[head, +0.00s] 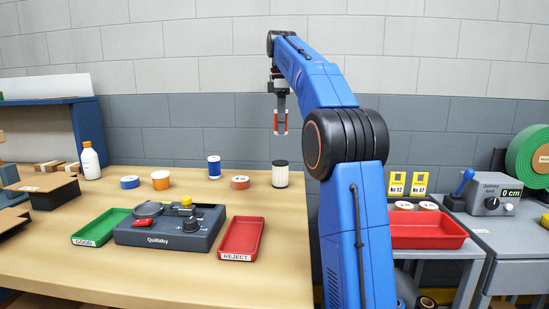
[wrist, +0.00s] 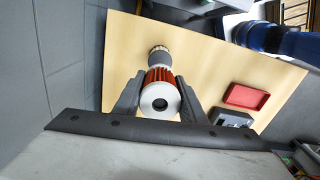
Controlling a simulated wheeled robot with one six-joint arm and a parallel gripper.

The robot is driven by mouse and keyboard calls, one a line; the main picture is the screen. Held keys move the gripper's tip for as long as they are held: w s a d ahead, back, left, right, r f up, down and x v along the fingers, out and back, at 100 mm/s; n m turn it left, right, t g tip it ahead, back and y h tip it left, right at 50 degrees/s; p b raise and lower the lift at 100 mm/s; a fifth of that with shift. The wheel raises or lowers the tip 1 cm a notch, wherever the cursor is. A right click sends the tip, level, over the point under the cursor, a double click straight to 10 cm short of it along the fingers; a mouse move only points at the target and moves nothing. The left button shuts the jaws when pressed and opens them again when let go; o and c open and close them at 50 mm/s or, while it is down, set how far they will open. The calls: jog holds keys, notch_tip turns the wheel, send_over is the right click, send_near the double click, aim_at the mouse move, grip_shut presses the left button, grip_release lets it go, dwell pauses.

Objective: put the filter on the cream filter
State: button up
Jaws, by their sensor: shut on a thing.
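My gripper (head: 281,113) is shut on an orange pleated filter (head: 281,122) with pale end caps. In the wrist view the held filter (wrist: 160,92) shows between the two dark fingers (wrist: 160,98), with a dark hole in its near end. The cream filter (head: 280,175), with a dark top rim, stands upright at the back right of the wooden table. The held filter is above it, clearly apart. In the wrist view the cream filter (wrist: 159,56) shows beyond the held one, which partly hides it.
A grey bench (head: 500,255) stands at right.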

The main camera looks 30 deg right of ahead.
aim_at(281, 162)
jog(key=shift+f, duration=4.8)
jog(key=shift+a, duration=0.1)
jog(key=o, duration=1.1)
jog(key=shift+f, duration=0.1)
jog(key=shift+o, duration=0.2)
jog(key=shift+r, duration=3.9)
